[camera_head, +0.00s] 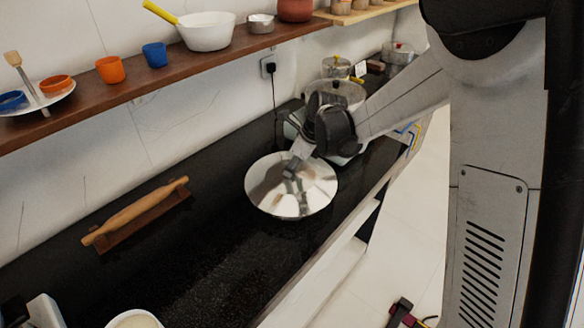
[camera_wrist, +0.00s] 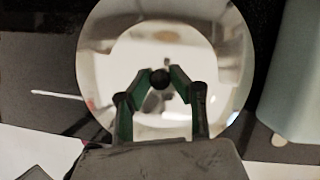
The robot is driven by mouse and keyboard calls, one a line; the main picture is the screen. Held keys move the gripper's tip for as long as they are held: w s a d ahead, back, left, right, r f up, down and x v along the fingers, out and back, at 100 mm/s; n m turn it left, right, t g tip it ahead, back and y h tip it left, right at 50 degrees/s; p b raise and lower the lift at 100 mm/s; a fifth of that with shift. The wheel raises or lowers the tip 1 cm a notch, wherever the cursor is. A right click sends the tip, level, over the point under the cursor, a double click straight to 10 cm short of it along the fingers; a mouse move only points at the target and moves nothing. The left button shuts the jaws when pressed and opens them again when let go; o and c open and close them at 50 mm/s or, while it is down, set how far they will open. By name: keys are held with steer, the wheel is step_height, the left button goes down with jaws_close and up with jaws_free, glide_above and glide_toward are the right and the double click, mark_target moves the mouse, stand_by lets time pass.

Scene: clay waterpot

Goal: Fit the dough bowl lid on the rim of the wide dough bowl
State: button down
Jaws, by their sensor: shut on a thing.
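The dough bowl lid (camera_head: 312,198) is a wide, shiny silver disc over the black counter in the head view. It fills the middle of the wrist view (camera_wrist: 105,50), with a small dark knob (camera_wrist: 160,78) at its centre. My gripper (camera_head: 291,171) reaches down to the lid's centre; in the wrist view its two green-lined fingers (camera_wrist: 160,79) close on the knob from both sides. I cannot tell whether the lid touches what is below it. A pale round vessel (camera_head: 134,319), cut off at the bottom edge, may be the wide dough bowl; I cannot tell.
A rolling pin (camera_head: 135,212) lies on a wooden rest at the left of the counter (camera_head: 215,235). Metal pots (camera_head: 348,90) stand behind my gripper. A pale blue-green thing (camera_wrist: 302,80) is close right of the lid. A wooden shelf (camera_head: 125,92) holds cups and bowls.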

stand_by(0.3)
steer(key=c, duration=0.9)
jaws_free()
steer(key=shift+r+p, duration=1.6)
steer(key=shift+r, duration=1.65)
